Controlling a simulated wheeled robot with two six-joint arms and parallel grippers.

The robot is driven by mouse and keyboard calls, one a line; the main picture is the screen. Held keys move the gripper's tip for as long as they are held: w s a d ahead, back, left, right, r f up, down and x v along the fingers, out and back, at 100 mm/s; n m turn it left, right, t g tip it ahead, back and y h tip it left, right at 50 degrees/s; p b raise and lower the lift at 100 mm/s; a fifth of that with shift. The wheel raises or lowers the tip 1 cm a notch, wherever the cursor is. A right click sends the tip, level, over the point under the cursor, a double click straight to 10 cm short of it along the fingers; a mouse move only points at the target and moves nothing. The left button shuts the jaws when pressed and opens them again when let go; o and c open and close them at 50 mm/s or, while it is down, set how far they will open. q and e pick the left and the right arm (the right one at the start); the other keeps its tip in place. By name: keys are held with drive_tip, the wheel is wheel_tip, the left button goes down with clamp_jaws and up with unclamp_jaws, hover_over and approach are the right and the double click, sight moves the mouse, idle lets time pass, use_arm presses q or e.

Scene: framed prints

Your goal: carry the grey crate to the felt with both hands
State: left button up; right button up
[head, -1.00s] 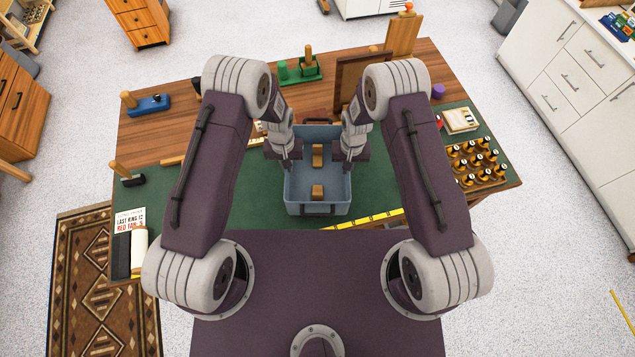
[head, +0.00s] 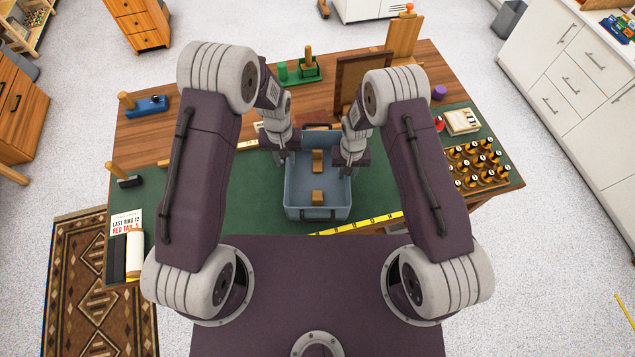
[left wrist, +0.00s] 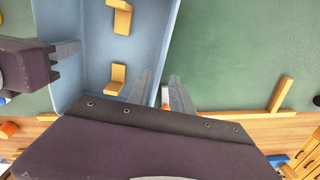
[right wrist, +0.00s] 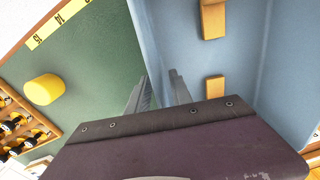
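The grey crate (head: 300,205) stands at the middle of the table, over the green felt (head: 250,205), with wooden blocks (head: 318,197) inside it. It also shows in the left wrist view (left wrist: 98,55) and the right wrist view (right wrist: 178,35). My left gripper (left wrist: 160,88) has its fingers apart, one on each side of the crate's left wall. My right gripper (right wrist: 158,90) has its fingers apart, astride the right wall. I cannot tell whether any finger touches a wall. The crate's far corners are partly hidden by my grippers in the head view.
A yellow measuring strip (head: 360,223) lies along the table's front edge. A rack of dark-topped bottles (head: 474,165) stands at the right. A brown framed panel (head: 362,78) stands behind the crate. A blue wooden tool (head: 150,105) sits at the far left. The felt left of the crate is mostly clear.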

use_arm(q)
wheel_tip(320, 180, up, 5)
drive_tip(key=shift+f, duration=0.2)
use_arm(e)
wheel_tip(320, 180, up, 12)
idle(0.6)
